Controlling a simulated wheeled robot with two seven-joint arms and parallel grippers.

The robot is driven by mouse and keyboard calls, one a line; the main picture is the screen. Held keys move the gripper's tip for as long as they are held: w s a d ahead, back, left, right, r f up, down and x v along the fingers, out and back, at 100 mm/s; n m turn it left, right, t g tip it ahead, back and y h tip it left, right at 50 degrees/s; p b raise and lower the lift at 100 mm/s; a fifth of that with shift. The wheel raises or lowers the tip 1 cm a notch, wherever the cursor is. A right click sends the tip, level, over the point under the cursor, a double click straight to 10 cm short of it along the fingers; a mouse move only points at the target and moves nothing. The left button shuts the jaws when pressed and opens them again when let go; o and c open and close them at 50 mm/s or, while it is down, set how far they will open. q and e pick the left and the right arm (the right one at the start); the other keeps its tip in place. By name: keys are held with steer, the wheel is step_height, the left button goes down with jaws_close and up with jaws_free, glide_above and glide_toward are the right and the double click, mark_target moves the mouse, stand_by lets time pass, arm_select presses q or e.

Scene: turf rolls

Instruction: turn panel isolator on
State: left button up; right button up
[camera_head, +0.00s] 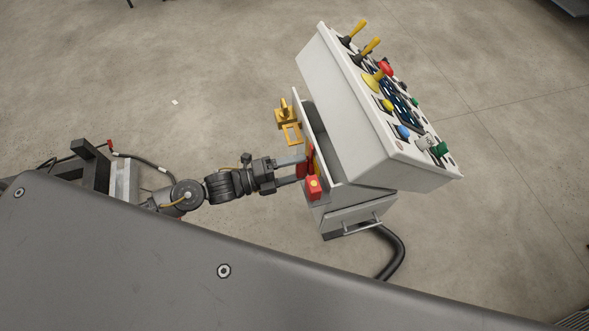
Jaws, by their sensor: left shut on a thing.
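The control panel (345,110) is a white-grey cabinet with a sloped top full of controls, standing right of centre. On its left side is a red handle (303,166) with a yellow part behind it, which looks like the panel isolator. My left gripper (300,168) reaches in from the left and is shut on this red handle, its fingers hiding part of it. The handle's exact angle cannot be told. A red block with a yellow face (314,186) sits just below the fingers. My right gripper is not in view.
A yellow bracket (289,120) sticks out on the cabinet's left side above the gripper. Yellow levers (368,47) and a red knob (386,68) stand on the top. A metal handle (361,224) and black hose (395,252) are below. The concrete floor (180,60) around is clear.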

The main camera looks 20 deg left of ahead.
arm_select(q)
steer(key=shift+m, duration=0.3)
steer(key=o, duration=1)
steer(key=b+v, duration=0.3)
steer(key=v, duration=0.8)
